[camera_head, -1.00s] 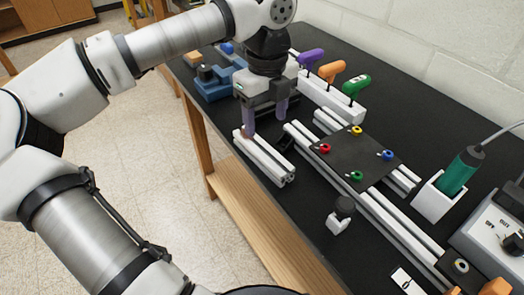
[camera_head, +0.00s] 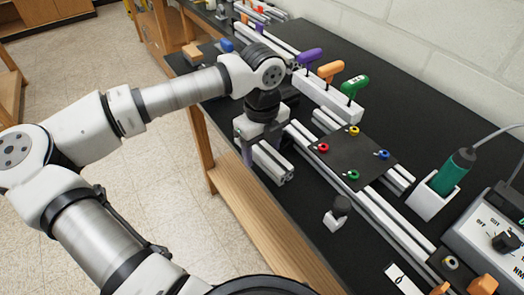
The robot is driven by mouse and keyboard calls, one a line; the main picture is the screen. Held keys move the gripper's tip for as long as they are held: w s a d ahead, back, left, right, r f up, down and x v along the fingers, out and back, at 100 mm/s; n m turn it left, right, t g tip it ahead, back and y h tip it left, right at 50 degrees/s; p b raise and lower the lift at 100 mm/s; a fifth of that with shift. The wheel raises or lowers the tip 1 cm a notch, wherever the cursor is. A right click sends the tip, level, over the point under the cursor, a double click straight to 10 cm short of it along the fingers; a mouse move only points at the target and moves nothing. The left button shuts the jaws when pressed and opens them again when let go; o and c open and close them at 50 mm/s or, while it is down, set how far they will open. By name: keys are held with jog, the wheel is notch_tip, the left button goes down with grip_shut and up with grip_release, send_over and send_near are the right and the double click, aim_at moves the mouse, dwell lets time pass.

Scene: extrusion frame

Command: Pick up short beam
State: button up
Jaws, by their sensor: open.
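The short beam (camera_head: 272,162) is a light grey slotted extrusion bar lying on the black table near its front edge. Its near end shows, and its far end is hidden under my gripper. My gripper (camera_head: 256,150) is low over the far part of the beam, with its jaws open. One purple-grey finger shows at the beam's left side. The other finger is mostly hidden, so I cannot tell whether either touches the beam.
Right of the beam is a frame of longer rails (camera_head: 385,215) with a dark plate (camera_head: 352,158) and coloured knobs. A white holder (camera_head: 325,98) with purple, orange and green-handled tools stands behind. A small black-topped white piece (camera_head: 337,215) is nearer.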

jog(key=c, duration=1.2)
